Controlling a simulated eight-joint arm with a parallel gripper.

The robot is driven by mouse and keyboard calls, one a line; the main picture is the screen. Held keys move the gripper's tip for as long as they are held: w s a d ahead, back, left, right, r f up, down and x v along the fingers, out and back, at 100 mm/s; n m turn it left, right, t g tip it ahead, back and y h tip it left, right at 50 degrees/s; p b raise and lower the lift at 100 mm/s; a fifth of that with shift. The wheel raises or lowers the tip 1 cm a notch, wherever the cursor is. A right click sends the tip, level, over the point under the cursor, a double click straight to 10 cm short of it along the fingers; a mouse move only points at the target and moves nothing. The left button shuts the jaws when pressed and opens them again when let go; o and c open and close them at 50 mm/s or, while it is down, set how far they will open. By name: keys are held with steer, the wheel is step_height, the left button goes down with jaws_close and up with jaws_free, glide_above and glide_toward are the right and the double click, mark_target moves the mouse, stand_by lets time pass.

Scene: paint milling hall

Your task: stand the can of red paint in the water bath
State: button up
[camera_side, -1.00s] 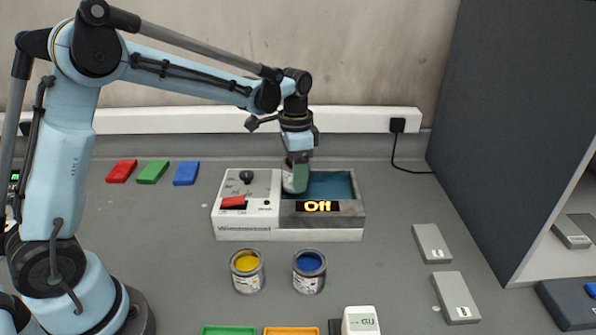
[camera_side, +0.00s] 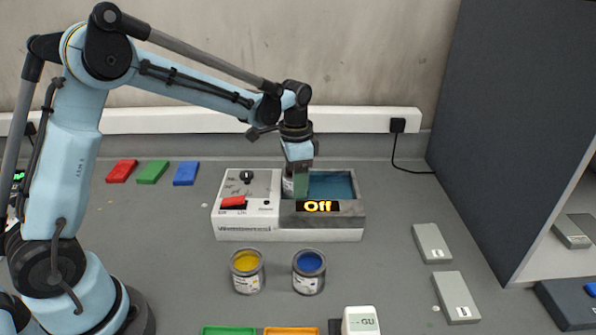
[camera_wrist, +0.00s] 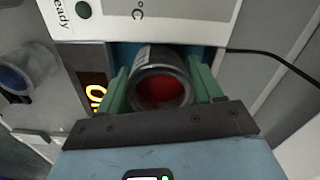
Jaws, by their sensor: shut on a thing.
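The can of red paint (camera_wrist: 162,92) is held between the green fingers of my gripper (camera_wrist: 163,95) in the wrist view; its open top shows red paint. In the side view my gripper (camera_side: 299,176) is at the left end of the water bath (camera_side: 335,212), with the can (camera_side: 288,187) mostly hidden behind the finger and the bath's front wall. The can is upright and its lower part is inside the basin. I cannot tell whether it touches the bottom. The bath's display reads "Off", and a red switch (camera_side: 233,201) sits on its control panel.
Open cans of yellow paint (camera_side: 247,271) and blue paint (camera_side: 309,272) stand in front of the bath. Red, green and blue blocks (camera_side: 153,172) lie at the back left. Grey blocks (camera_side: 433,243) lie at the right, beside a tall dark panel (camera_side: 510,110).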

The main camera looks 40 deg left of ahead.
steer(key=shift+f, duration=0.4)
steer(key=o, duration=1.2)
step_height(320, 180, up, 12)
steer(key=shift+f, duration=0.1)
steer(key=s+f+n+t, duration=0.1)
steer(key=s+n+t, duration=0.1)
steer(key=s, duration=0.3)
steer(key=s+d+f+n+t, duration=0.1)
steer(key=s+n+t, duration=0.1)
steer(key=s, duration=0.3)
steer(key=s+f+n+t, duration=0.1)
steer(key=s+n+t, duration=0.1)
steer(key=s, duration=0.4)
steer(key=shift+d+f+t, duration=0.1)
steer(key=shift+d+t, duration=0.3)
steer(key=shift+t, duration=0.2)
